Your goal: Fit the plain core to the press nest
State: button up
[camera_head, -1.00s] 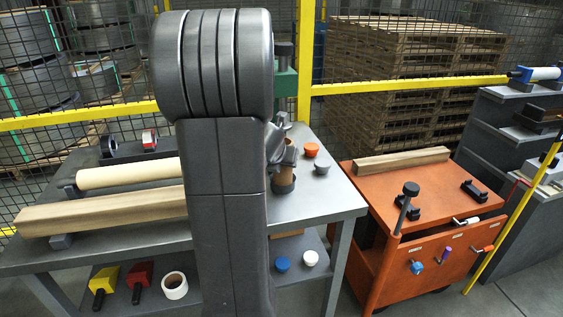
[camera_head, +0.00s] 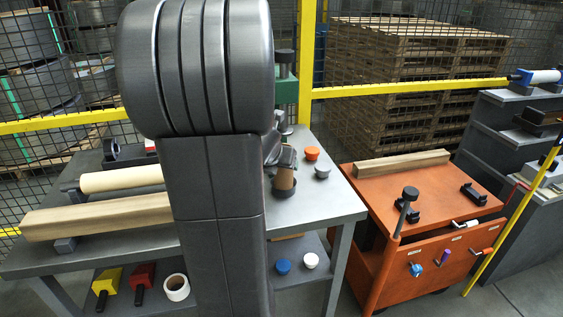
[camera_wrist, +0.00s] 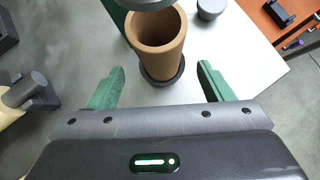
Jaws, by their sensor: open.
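The plain core (camera_wrist: 160,50) is a brown, open-topped cardboard tube. It stands in the dark round press nest (camera_wrist: 163,84) on the grey bench; how deep it sits cannot be told. In the head view the core (camera_head: 284,179) and the nest (camera_head: 285,192) show just right of my arm. The green press (camera_head: 288,95) rises behind, and its dark ram (camera_wrist: 148,3) is above the core. My gripper (camera_wrist: 161,70) is open, its green fingers spread on either side, apart from the core and on the near side of it.
An orange cap (camera_head: 312,153) and a grey cap (camera_head: 322,172) lie right of the nest. A cream roll (camera_head: 120,179) and a long wooden beam (camera_head: 100,216) lie on the bench's left. An orange cart (camera_head: 425,200) stands right. My arm hides the bench's middle.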

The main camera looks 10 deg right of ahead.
jog(key=p+v, duration=0.2)
jog(key=v, duration=0.6)
jog(key=b+x, duration=0.5)
jog(key=x, duration=0.8)
jog(key=shift+w+d+f, duration=0.1)
jog(key=shift+f, duration=0.25)
jog(key=shift+w+r+p, duration=0.2)
jog(key=shift+r+p, duration=0.15)
jog(key=shift+r, duration=0.05)
jog(key=shift+s, duration=0.1)
jog(key=shift+f, duration=0.1)
